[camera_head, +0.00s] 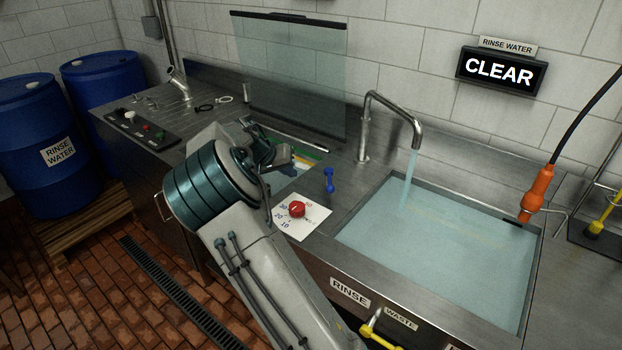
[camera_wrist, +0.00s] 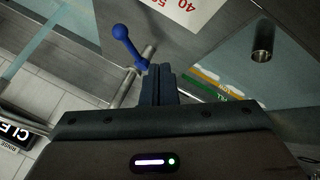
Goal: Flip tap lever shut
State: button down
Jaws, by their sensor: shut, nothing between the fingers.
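The tap (camera_head: 392,105) is a bent steel spout at the back of the right basin, with water running from it. A blue lever (camera_head: 329,180) with a ball end stands on the counter to the left of the tap. In the wrist view the blue lever (camera_wrist: 125,42) sits on a metal stem, just left of my fingertips. My gripper (camera_wrist: 158,72) is shut and empty, its tips close to the lever's base; I cannot tell whether they touch. In the head view my gripper (camera_head: 283,158) is partly hidden by my arm, left of the lever.
The right basin (camera_head: 440,250) holds water. A red knob (camera_head: 297,209) on a numbered plate is in front of the lever. A yellow lever (camera_head: 380,335) is at the WASTE label. A glass screen (camera_head: 290,75) stands behind the left basin. An orange-handled tool (camera_head: 537,190) hangs right. A sign reads CLEAR (camera_head: 499,71).

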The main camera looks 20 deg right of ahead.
aim_at(330, 180)
jog(key=p+x, duration=0.2)
jog(key=x, duration=0.7)
jog(key=shift+d+f+p, duration=0.1)
jog(key=shift+d+p, duration=0.15)
jog(key=shift+p, duration=0.05)
jog(key=d, duration=0.1)
jog(key=d+p, duration=0.1)
jog(key=s+d, duration=0.1)
jog(key=shift+r, duration=0.3)
jog(key=shift+d+p, duration=0.3)
jog(key=shift+d, duration=0.05)
jog(key=shift+f, duration=0.1)
jog(key=shift+s+b, duration=0.1)
jog(key=shift+b, duration=0.35)
